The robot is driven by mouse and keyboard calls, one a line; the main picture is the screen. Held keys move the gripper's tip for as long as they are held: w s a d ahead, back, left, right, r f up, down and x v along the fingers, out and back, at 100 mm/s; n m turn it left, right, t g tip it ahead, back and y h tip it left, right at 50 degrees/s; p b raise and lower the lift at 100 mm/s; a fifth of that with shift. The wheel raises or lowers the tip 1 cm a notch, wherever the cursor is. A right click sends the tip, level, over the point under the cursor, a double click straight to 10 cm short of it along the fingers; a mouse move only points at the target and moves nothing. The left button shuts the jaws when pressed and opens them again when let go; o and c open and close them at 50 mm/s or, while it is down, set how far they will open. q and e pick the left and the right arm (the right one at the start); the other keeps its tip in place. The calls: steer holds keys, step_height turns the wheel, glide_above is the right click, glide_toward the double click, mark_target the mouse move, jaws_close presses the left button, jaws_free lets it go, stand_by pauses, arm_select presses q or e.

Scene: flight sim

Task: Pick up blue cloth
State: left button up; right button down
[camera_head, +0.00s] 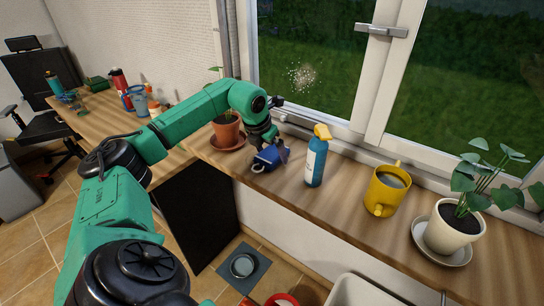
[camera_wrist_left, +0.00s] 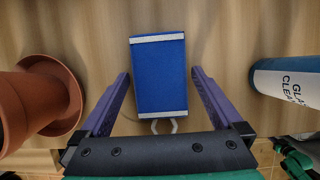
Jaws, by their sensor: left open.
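The blue cloth (camera_wrist_left: 159,76) lies on the wooden sill as a folded blue rectangle with pale bands at two ends and a small light loop at its near end. In the head view the cloth (camera_head: 265,160) is partly covered by my left gripper (camera_head: 277,152). In the left wrist view my left gripper (camera_wrist_left: 160,85) is open, with one purple finger on each side of the cloth and gaps between fingers and cloth. My right gripper is not in view.
A terracotta pot (camera_head: 226,128) on a saucer stands left of the cloth. The window (camera_head: 330,75) is behind.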

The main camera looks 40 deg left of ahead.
mark_target(271, 153)
arm_select(q)
steer(key=c, duration=1.2)
steer(key=shift+o, duration=0.2)
step_height(271, 153, up, 20)
steer(key=p, duration=0.3)
steer(key=shift+r+p, duration=0.25)
steer(key=shift+p, duration=0.15)
